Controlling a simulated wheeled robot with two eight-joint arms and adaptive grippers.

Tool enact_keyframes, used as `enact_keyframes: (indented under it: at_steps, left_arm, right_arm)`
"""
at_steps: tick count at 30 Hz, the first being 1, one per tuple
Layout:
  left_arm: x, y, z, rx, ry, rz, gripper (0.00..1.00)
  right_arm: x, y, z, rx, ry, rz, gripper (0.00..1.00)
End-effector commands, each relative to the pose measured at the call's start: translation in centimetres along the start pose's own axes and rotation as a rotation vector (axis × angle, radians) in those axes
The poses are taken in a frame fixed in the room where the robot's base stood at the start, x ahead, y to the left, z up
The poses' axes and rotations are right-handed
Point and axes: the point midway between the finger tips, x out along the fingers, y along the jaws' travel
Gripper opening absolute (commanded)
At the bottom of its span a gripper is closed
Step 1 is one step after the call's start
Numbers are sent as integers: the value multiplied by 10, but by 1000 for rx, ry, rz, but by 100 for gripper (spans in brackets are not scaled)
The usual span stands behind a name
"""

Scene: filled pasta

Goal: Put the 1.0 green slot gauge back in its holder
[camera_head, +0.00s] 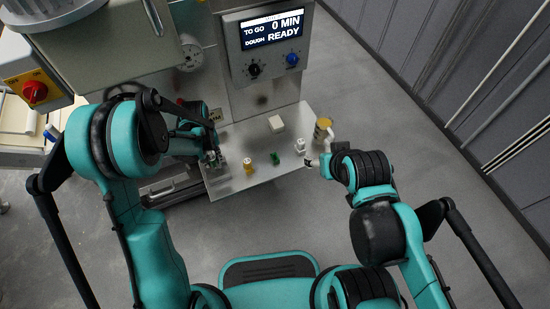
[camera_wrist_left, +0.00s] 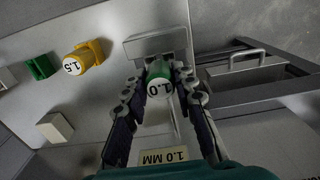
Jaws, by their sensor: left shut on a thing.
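The green 1.0 slot gauge (camera_wrist_left: 158,70) shows in the left wrist view with its white "1.0" end face towards the camera. My left gripper (camera_wrist_left: 160,92) is shut on it, with one finger on either side. A grey metal block (camera_wrist_left: 155,44), perhaps the holder, lies right behind the gauge; I cannot tell whether the gauge is seated in it. A "1.0 MM" label (camera_wrist_left: 163,156) lies near my wrist. In the head view my left gripper (camera_head: 213,159) is at the left of the metal shelf. My right gripper (camera_head: 312,162) is at the shelf's right edge, its jaws unclear.
A yellow 1.5 gauge (camera_wrist_left: 84,59) and a green piece (camera_wrist_left: 40,67) stand to the left. A metal handle (camera_wrist_left: 249,58) is on the right.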

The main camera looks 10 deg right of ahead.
Motion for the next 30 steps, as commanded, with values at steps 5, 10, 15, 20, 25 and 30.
enact_keyframes:
  at_steps: [5,10,15,20,25,30]
  left_arm:
    - [-9,0,0,0,0,0,0]
    - [-16,0,0,0,0,0,0]
    - [-23,0,0,0,0,0,0]
    - [-30,0,0,0,0,0,0]
    - [-37,0,0,0,0,0,0]
    - [-39,0,0,0,0,0,0]
  right_arm:
    - [-5,0,-4,0,0,0,61]
    - [-9,0,-6,0,0,0,61]
    - [-13,0,-9,0,0,0,61]
    - [-17,0,-12,0,0,0,61]
    - [-20,0,-15,0,0,0,61]
    - [-21,0,-15,0,0,0,61]
